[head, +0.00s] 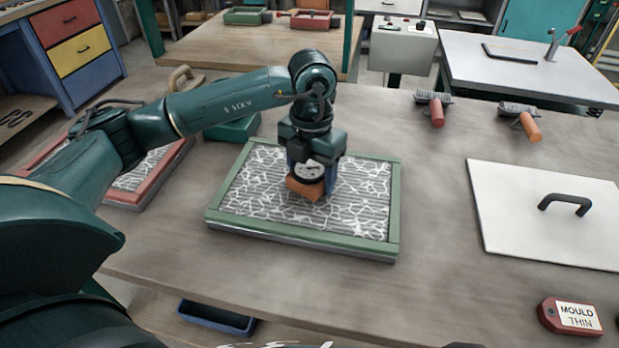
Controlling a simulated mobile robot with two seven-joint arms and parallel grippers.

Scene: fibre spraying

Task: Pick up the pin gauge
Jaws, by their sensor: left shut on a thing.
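The pin gauge (309,173) has a round white dial and an orange foot. It is upright over the fibre surface of the green-framed mould (393,205) at the middle of the table. My left gripper (315,160) comes down from above and is shut on the gauge. The orange foot is at or just above the fibre; I cannot tell whether it touches. The gripper's fingers hide part of the gauge body. My right gripper is not in view.
A red-framed mould (135,195) lies at the left under my left arm. A white board with a black handle (545,225) lies at the right. Two brushes (437,110) (528,125) lie at the back. A red block marked MOULD THIN (571,317) sits at the front right.

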